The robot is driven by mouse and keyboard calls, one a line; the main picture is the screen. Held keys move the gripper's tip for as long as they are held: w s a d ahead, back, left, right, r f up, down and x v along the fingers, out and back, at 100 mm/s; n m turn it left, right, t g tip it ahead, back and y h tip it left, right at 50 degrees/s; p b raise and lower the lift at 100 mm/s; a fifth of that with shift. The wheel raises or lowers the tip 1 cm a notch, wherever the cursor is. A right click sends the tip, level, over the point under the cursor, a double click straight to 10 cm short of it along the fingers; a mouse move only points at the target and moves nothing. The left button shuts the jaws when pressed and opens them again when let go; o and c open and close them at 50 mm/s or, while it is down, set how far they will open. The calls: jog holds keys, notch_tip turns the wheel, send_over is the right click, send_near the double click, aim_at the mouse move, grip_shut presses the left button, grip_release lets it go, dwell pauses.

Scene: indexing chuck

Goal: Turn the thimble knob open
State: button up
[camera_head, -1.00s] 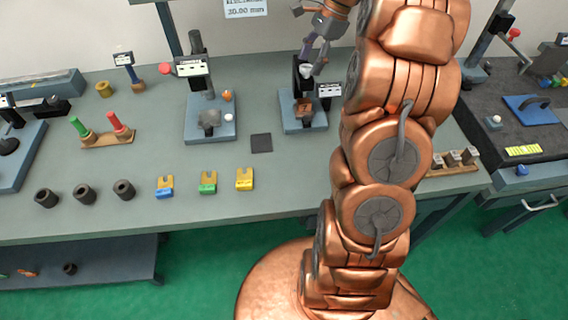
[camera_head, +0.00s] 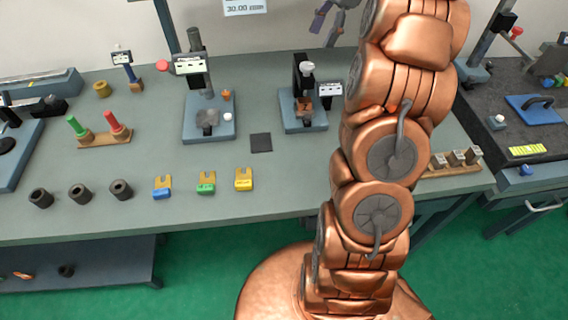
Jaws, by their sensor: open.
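A pale round knob (camera_head: 307,66), which looks like the thimble knob, sits on top of a dark upright on a small blue-grey fixture (camera_head: 290,124) at the back of the bench. A small white display (camera_head: 330,89) is beside it, and an orange-brown part (camera_head: 304,104) sits lower on the fixture. My gripper (camera_head: 328,30) is at the top edge, above and right of the knob and apart from it. It is open and empty, with one purplish finger and one grey finger showing. My arm hides the bench right of the fixture.
A similar fixture (camera_head: 222,130) with a display stands to the left. A dark square pad (camera_head: 261,143) lies between the fixtures and the front row of forked gauges (camera_head: 243,179).

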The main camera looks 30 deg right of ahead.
jog(key=shift+s+a+n, duration=0.2)
jog(key=shift+a+n, duration=0.1)
jog(key=shift+a, duration=0.5)
jog(key=shift+s+a+n, duration=0.15)
jog(key=shift+a+n, duration=0.15)
jog(key=shift+a, duration=0.45)
jog(key=s+a+f+n+g+h+b, duration=0.25)
jog(key=s+a+n, duration=0.55)
jog(key=a, duration=0.6)
jog(key=s+a+f+n, duration=0.3)
jog(key=s+n, duration=0.1)
jog(key=s, duration=0.2)
jog(key=s+a+f+n+h, duration=0.1)
jog(key=s+a+f+n, duration=0.2)
jog(key=s, duration=0.4)
jog(key=shift+a+f+n+b, duration=0.35)
jog(key=shift+a+f+n, duration=0.05)
jog(key=shift+f, duration=0.35)
jog(key=shift+s+h, duration=0.1)
jog(key=shift+h, duration=0.15)
jog(key=s+f+n, duration=0.2)
jog(key=s+f, duration=0.2)
jog(key=s, duration=0.4)
jog(key=shift+s+a+n, duration=0.25)
jog(key=shift+a+n, duration=0.15)
